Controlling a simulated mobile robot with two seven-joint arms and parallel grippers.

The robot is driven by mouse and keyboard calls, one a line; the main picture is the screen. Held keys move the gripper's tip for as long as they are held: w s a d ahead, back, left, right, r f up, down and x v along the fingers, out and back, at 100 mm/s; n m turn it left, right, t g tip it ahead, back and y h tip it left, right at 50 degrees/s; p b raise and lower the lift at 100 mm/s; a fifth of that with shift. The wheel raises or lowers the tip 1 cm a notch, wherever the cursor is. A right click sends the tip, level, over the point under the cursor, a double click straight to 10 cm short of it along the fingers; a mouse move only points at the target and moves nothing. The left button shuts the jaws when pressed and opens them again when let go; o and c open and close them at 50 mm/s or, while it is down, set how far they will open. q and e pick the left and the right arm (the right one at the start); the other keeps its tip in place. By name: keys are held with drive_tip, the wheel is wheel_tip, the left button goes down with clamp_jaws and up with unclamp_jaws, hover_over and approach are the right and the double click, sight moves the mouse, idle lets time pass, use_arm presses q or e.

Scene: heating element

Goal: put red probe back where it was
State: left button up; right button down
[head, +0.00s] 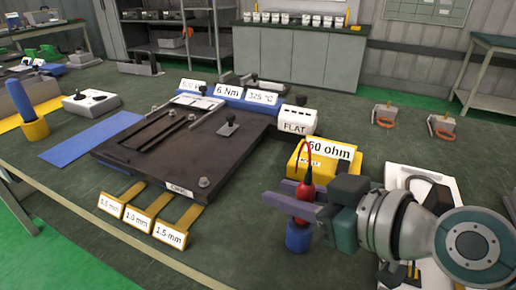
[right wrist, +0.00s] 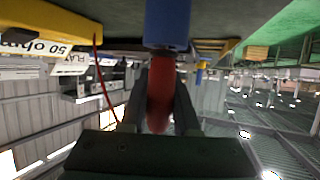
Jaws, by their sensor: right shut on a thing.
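The red probe (head: 306,191) is upright, with a red cable looping from its top to the yellow meter (head: 318,165) marked 50 ohm. My right gripper (head: 292,198) is shut on the probe from the right, with a finger on each side. A blue cup-like holder (head: 298,238) stands on the table directly below the probe. In the right wrist view the red probe (right wrist: 160,95) is between the fingers and meets the blue holder (right wrist: 167,25). I cannot tell how deep its lower end sits in the holder. My left gripper is not in view.
A dark plate fixture (head: 165,165) with blue-backed labels lies to the left. Yellow thickness gauges (head: 145,215) lie in front of it. A blue handle in a yellow holder (head: 36,130) stands far left. Clear green table lies left of the blue holder.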

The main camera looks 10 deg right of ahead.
drive_tip(key=shift+f, duration=0.15)
drive_tip(key=c, duration=0.7)
unclamp_jaws()
drive_tip(key=shift+o, duration=0.2)
drive_tip(key=shift+r, duration=0.3)
drive_tip(key=f+p+v, duration=0.1)
drive_tip(key=p+v, duration=0.1)
drive_tip(key=v, duration=1)
drive_tip(key=s+a+f+g+h, duration=0.1)
drive_tip(key=s+a+f+g, duration=0.1)
drive_tip(key=s+a+g, duration=0.3)
drive_tip(key=s+d+f+m+g+h, duration=0.1)
drive_tip(key=s+d+m+g+h, duration=0.1)
drive_tip(key=s+d+m+h, duration=0.2)
drive_tip(key=s+d+h, duration=0.2)
drive_tip(key=s+d, duration=0.1)
drive_tip(key=s, duration=0.1)
drive_tip(key=shift+s+d+m+g, duration=0.3)
drive_tip(key=shift+d, duration=0.1)
